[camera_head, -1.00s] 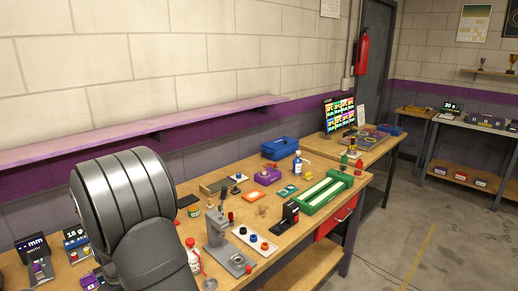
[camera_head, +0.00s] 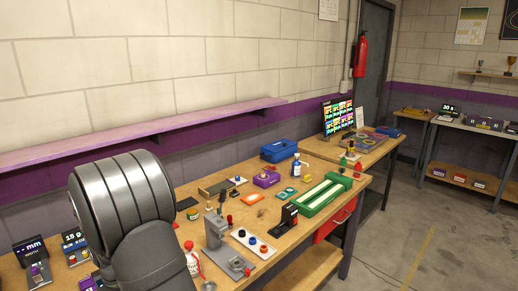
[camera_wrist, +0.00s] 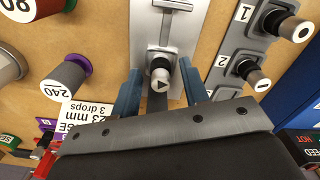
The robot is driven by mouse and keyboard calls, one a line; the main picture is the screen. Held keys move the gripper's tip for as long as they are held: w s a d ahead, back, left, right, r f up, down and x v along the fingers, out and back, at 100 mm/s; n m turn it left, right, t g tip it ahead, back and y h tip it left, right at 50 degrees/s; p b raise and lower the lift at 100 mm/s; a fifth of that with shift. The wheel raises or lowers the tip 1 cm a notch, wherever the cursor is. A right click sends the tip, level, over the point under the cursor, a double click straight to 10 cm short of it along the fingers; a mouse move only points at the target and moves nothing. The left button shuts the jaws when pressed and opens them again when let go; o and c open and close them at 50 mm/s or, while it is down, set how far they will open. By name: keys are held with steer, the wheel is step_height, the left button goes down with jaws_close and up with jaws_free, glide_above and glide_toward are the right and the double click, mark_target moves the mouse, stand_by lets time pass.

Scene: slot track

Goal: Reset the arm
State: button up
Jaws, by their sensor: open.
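My gripper (camera_wrist: 160,88) shows in the wrist view with its two blue fingers apart. A round grey-white knob (camera_wrist: 160,72) with a dark triangle mark sits between the fingertips, with a gap visible on each side. It stands in front of a pale metal plate (camera_wrist: 163,30) with a slot. A dark bar below the knob is partly hidden by my gripper. In the head view my large grey arm covers the left front of the bench, and my gripper cannot be made out there.
In the wrist view, a grey holder with knobs marked 1 and 2 (camera_wrist: 240,70) is close on the right. In the head view, a grey stand (camera_head: 217,238) and a green tray (camera_head: 322,196) are on the bench.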

step_height(320, 180, up, 11)
step_height(320, 180, down, 12)
steer(key=r, duration=0.5)
steer(key=shift+w+d, duration=0.1)
steer(key=shift+d, duration=0.2)
steer(key=w+d+r, duration=0.2)
steer(key=d+r, duration=0.5)
steer(key=d, duration=0.3)
steer(key=a, duration=0.3)
steer(key=s+a+n, duration=0.1)
steer(key=a, duration=0.3)
steer(key=a+f+n, duration=0.1)
steer(key=a, duration=0.3)
steer(key=shift+s+a+f, duration=0.1)
steer(key=shift+s+a, duration=0.15)
steer(key=shift+s, duration=0.1)
steer(key=s+a+f+n, duration=0.15)
steer(key=s+a, duration=0.35)
steer(key=a, duration=0.6)
steer(key=shift+n, duration=0.45)
step_height(320, 180, down, 8)
steer(key=shift+d+f, duration=0.1)
steer(key=shift+d, duration=0.05)
steer(key=shift+f, duration=0.5)
